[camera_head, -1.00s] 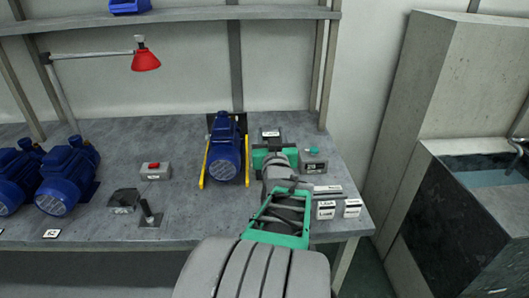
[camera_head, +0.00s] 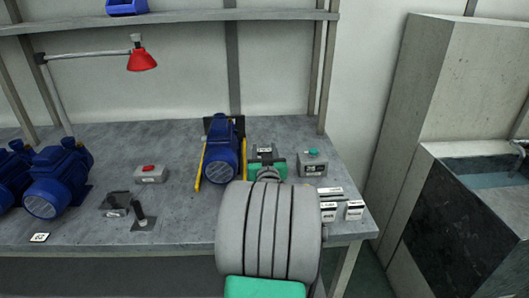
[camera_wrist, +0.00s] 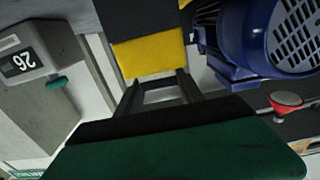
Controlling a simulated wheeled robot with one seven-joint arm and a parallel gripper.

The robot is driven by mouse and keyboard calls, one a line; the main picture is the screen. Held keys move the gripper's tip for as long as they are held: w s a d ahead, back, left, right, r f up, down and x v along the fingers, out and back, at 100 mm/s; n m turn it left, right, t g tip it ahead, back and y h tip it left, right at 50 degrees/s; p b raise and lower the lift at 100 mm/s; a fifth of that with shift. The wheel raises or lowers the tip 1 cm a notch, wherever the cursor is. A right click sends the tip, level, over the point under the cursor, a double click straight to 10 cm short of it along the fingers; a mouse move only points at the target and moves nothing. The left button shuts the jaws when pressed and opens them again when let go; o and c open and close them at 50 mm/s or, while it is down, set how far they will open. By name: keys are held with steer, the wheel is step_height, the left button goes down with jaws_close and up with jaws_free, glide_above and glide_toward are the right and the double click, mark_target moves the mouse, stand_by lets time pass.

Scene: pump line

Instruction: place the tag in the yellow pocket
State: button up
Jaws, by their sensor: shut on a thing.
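My gripper (camera_head: 266,168) is over the right part of the bench, right of a blue pump, mostly behind my own wrist. A small grey piece with a white label, which looks like the tag (camera_head: 264,150), shows just beyond its green body. In the wrist view my gripper's two dark fingers (camera_wrist: 158,88) are shut on a pale grey piece (camera_wrist: 160,97), seen only in part. A yellow face under a black part, likely the yellow pocket (camera_wrist: 150,56), lies just beyond the fingertips. I cannot tell whether the tag touches it. The pocket is not clear in the head view.
The blue pump (camera_head: 221,152) stands close on the left between yellow rails. A grey box with a green button (camera_head: 313,163) is close on the right. Several white-labelled pieces (camera_head: 329,208) lie near the right edge. A red-button box (camera_head: 151,174) stands farther left.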

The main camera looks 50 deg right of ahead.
steer(key=o, duration=1.3)
steer(key=shift+r, duration=0.15)
steer(key=v, duration=1.2)
